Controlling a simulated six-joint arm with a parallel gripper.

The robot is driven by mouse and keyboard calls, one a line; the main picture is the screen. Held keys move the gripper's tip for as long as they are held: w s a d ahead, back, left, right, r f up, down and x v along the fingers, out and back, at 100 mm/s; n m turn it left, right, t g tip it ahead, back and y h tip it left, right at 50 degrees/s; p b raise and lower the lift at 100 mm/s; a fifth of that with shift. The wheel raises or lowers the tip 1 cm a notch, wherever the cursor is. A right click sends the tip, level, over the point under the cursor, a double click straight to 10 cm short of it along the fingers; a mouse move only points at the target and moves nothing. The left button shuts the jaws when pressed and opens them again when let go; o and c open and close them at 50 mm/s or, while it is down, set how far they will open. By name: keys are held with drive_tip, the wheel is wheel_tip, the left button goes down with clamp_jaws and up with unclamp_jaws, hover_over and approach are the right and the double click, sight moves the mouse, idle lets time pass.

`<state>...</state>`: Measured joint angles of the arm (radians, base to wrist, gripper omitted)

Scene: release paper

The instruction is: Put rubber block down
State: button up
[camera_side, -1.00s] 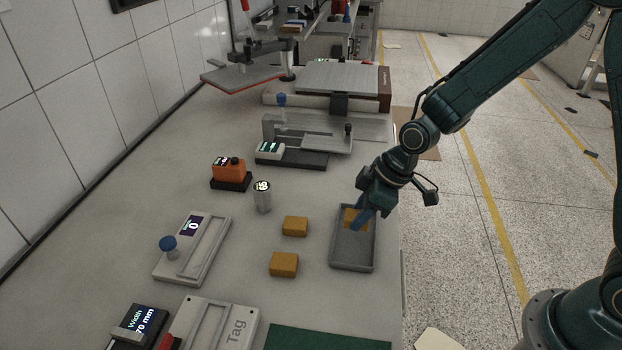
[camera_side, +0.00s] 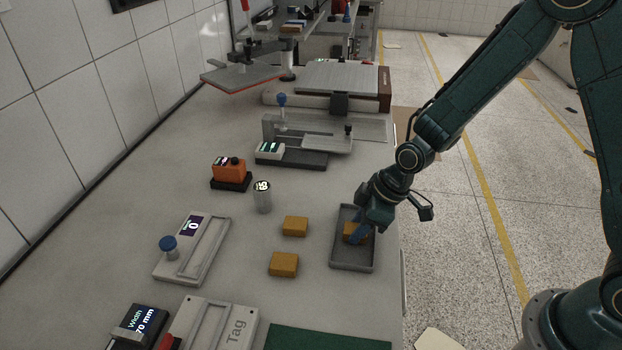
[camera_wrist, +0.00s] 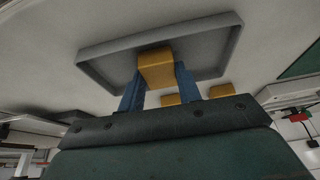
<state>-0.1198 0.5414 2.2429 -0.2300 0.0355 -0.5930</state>
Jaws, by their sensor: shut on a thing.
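The rubber block (camera_side: 350,233) is a small yellow-orange block, held between the blue fingers of my gripper (camera_side: 357,232). In the wrist view the block (camera_wrist: 156,68) sits between the two fingertips of my gripper (camera_wrist: 158,78). The block is over the inside of a shallow grey tray (camera_side: 352,265), which also shows in the wrist view (camera_wrist: 95,67). I cannot tell whether the block touches the tray floor. My gripper hides part of the block in the side view.
Two similar yellow blocks, one nearer (camera_side: 284,264) and one farther (camera_side: 295,226), lie on the table left of the tray. A grey cylinder (camera_side: 262,197) and an orange device (camera_side: 229,169) stand farther left. A green mat (camera_side: 328,339) lies at the front.

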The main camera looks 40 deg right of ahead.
drive_tip(key=shift+f, duration=0.2)
drive_tip(key=o, duration=1)
drive_tip(key=shift+r, duration=0.1)
drive_tip(key=v, duration=1.2)
drive_tip(key=shift+r, duration=0.1)
